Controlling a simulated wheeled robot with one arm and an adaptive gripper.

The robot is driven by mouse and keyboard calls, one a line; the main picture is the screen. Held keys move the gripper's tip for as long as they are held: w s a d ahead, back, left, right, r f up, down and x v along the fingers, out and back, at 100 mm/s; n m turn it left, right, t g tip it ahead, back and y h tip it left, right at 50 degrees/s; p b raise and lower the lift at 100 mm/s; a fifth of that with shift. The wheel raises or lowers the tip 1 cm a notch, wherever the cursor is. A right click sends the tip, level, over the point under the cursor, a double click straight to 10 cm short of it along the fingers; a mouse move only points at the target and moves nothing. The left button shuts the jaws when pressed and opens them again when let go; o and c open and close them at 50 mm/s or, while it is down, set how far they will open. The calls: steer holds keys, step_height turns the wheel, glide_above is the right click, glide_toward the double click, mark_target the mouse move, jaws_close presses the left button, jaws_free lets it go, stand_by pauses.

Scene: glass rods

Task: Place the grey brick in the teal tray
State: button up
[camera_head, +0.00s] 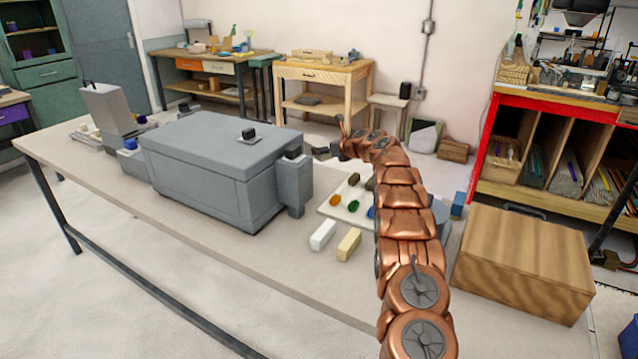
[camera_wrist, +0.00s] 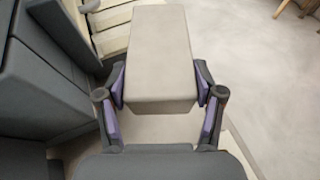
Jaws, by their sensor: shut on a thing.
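In the wrist view my gripper (camera_wrist: 160,86) is shut on a grey brick (camera_wrist: 158,45), its purple pads pressed against the two long sides. The brick looks pale, slightly beige grey, and is held clear of the light surface below. In the head view my gripper (camera_head: 321,152) is small and dark, at the far end of my copper arm, close to the right end of the big grey box. The brick cannot be made out there. I cannot pick out a teal tray in either view.
The large grey box (camera_head: 190,190) stands on the long table (camera_head: 270,285). Right of it are a pale board (camera_head: 330,209) with coloured pieces, a white block (camera_head: 322,234) and a cream block (camera_head: 348,244). A wooden box (camera_head: 523,265) is at the right. The table's front strip is clear.

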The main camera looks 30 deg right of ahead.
steer(key=shift+f+p, duration=0.35)
steer(key=shift+f, duration=4.45)
steer(key=shift+f, duration=0.15)
steer(key=o, duration=1.6)
steer(key=shift+b+v, duration=0.6)
steer(key=shift+v, duration=0.4)
steer(key=shift+b+v, duration=0.8)
steer(key=shift+v, duration=0.85)
steer(key=shift+s+d+b, duration=0.1)
steer(key=shift+s+b, duration=0.2)
steer(key=shift+s, duration=0.2)
steer(key=shift+s+r, duration=0.45)
steer(key=shift+r, duration=0.1)
